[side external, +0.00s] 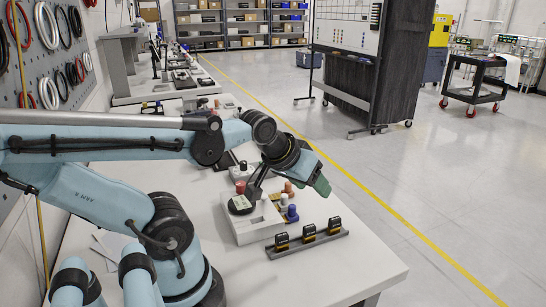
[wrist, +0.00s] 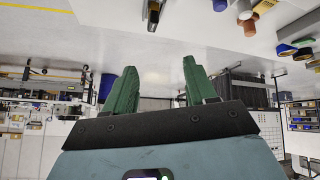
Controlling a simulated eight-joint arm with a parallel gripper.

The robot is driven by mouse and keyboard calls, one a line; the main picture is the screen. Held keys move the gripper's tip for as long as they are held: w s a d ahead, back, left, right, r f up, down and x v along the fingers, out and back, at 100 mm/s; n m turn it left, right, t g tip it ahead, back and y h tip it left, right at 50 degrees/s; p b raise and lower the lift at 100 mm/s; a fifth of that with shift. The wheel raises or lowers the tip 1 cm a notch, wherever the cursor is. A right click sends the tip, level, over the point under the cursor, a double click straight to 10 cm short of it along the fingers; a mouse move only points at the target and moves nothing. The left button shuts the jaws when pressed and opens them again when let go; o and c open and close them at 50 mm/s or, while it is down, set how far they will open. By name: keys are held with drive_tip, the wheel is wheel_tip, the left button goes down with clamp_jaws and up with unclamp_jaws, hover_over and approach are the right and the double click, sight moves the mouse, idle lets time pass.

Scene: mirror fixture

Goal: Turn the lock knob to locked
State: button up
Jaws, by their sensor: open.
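A white fixture box (side external: 262,231) stands on the table in the side view, below my gripper. On or beside it are a blue knob (side external: 292,214), a reddish knob (side external: 288,188) and other small parts. I cannot tell which one is the lock knob or how it is turned. My gripper (side external: 321,185) is above and to the right of the fixture, touching no knob that I can see. In the wrist view its two green fingers (wrist: 159,82) are apart with nothing between them. A blue part (wrist: 220,5) and a copper-coloured part (wrist: 250,25) show at the top there.
A grey rail (side external: 308,243) with three black-and-yellow pieces lies right of the fixture. My arm hides part of the table behind. The white table's (side external: 352,268) front right is clear. A wheeled dark partition (side external: 345,78) stands on the floor beyond.

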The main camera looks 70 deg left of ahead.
drive_tip(key=d+m+h, duration=0.1)
drive_tip(key=d+m, duration=0.4)
drive_tip(key=d, duration=0.1)
drive_tip(key=shift+f+h, duration=0.3)
wheel_tip(320, 180, up, 2)
drive_tip(key=n+g, duration=0.8)
drive_tip(key=n, duration=0.7)
hover_over(240, 183)
wheel_tip(240, 183, down, 12)
drive_tip(key=shift+r, duration=0.2)
